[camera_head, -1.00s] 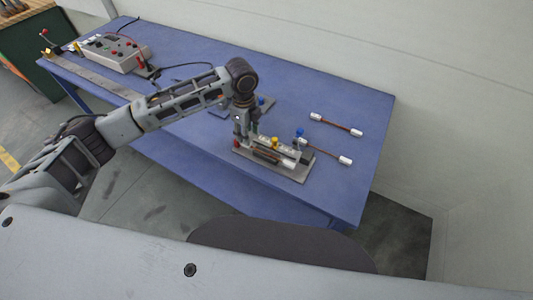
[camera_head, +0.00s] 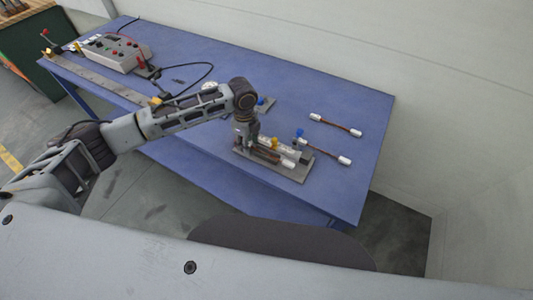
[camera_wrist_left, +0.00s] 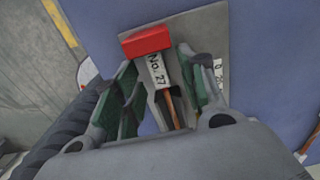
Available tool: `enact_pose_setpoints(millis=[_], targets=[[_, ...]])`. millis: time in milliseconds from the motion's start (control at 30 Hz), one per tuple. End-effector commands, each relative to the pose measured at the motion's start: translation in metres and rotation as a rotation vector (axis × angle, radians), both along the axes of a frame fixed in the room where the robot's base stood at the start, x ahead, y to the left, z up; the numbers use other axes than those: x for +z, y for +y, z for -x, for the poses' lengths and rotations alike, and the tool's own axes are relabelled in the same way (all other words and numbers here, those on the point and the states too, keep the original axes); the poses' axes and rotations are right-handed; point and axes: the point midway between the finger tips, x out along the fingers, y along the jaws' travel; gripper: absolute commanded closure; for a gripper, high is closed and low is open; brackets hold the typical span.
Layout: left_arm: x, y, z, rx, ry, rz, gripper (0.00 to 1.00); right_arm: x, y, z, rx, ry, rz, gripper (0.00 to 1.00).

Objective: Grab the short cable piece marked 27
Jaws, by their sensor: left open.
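The short cable piece marked 27 (camera_wrist_left: 159,73) shows in the left wrist view with a white labelled end and a brown cable running down from it. Its end lies beside a red block (camera_wrist_left: 146,41) on a grey plate (camera_head: 290,174). My left gripper (camera_wrist_left: 158,66) is open, with its green-padded fingers on both sides of the cable piece; I cannot tell whether they touch it. In the head view the left gripper (camera_head: 243,147) is low over the plate's left end and hides part of it. The lower part of the cable piece is hidden by the gripper.
A second white-labelled piece (camera_wrist_left: 218,74) lies just right of the right finger. Two loose cables with white ends (camera_head: 336,125) (camera_head: 330,153) lie to the right on the blue table (camera_head: 215,45). A control box (camera_head: 112,52) stands at the back left.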

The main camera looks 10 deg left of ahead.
Motion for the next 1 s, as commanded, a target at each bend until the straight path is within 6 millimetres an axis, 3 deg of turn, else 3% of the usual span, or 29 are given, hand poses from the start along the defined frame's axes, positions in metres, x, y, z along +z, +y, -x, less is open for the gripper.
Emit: enact_pose_setpoints(millis=[200, 500, 1000], targets=[[0.0003, -0.0002, 0.0001, 0.000, 0.000, 0.000, 0.61, -0.0001, 0.0023, -0.0001, -0.001, -0.001, -0.002, 1.00], [0.0004, -0.0002, 0.0001, 0.000, 0.000, 0.000, 1.00, -0.0001, 0.0025, -0.0002, -0.001, -0.001, -0.002, 1.00], [0.0079, -0.0004, -0.0004, 0.000, -0.001, 0.001, 1.00, -0.0009, 0.0018, -0.0002, -0.001, -0.001, -0.002, 1.00]])
